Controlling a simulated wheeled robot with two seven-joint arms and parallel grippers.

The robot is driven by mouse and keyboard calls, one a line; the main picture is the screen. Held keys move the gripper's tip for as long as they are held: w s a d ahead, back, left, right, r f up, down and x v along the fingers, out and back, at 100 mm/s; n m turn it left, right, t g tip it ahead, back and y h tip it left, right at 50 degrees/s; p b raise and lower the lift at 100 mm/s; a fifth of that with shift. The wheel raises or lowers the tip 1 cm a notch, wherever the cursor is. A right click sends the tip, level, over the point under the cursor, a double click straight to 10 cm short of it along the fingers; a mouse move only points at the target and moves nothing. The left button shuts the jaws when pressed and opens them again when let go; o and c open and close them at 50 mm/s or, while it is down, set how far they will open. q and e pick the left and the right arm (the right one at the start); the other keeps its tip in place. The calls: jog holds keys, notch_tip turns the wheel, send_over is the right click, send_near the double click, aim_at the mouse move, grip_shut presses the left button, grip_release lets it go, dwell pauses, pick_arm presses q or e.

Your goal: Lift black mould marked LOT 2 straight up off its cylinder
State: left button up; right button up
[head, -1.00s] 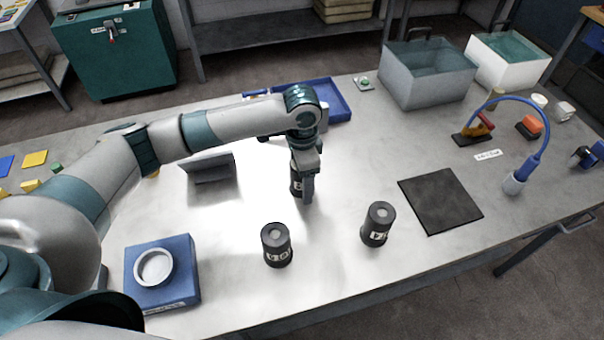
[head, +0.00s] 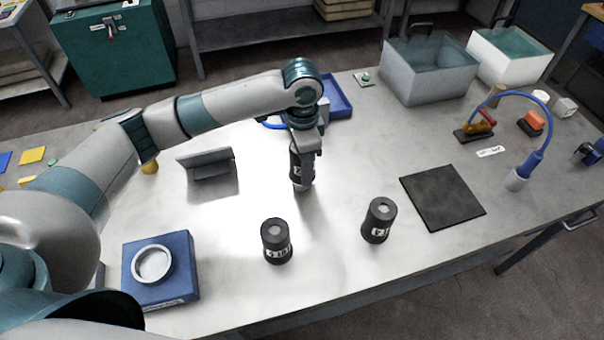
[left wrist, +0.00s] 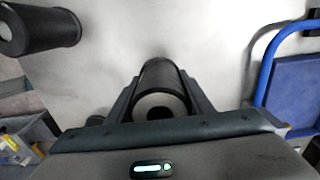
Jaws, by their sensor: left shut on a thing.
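My left gripper (head: 306,150) is shut on a black mould (head: 299,168) with a white label, too small to read for certain. The mould is upright, and a grey metal cylinder (head: 303,186) shows below its lower edge. Two other black labelled moulds stand upright on the bench, one front centre (head: 276,243) and one further right (head: 379,221). My right gripper is not in view.
A blue block with a white ring (head: 181,245) stands at front left. A grey angled stand (head: 222,173) is left of the gripper, and a blue tray (head: 340,98) is behind it. A black mat (head: 443,196) lies right. Two tanks (head: 428,82) stand at the back.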

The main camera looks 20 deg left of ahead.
pick_arm(q)
notch_tip(320, 180, up, 14)
jog(key=b, duration=0.3)
